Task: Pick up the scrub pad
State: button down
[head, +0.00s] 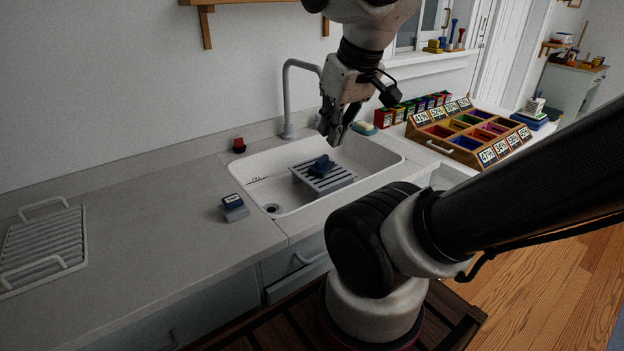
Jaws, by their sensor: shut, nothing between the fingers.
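A dark blue pad-like object (321,166), which looks like the scrub pad, lies on a light slatted rack (341,182) inside the white sink (250,172). My gripper (332,136) points down above the back part of the sink. It is shut and empty, above and slightly right of the blue object in the picture, apart from it. The blue object is in plain view; its underside is hidden against the rack.
A grey faucet (287,100) rises behind the sink. A blue-topped block (234,207) stands on the counter left of the sink. A soap dish (364,128) and a compartmented wooden organizer (462,136) are to the right. The left counter is mostly clear beside a white rack (44,247).

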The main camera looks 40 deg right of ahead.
aim_at(322, 166)
jog(key=l, duration=1.7)
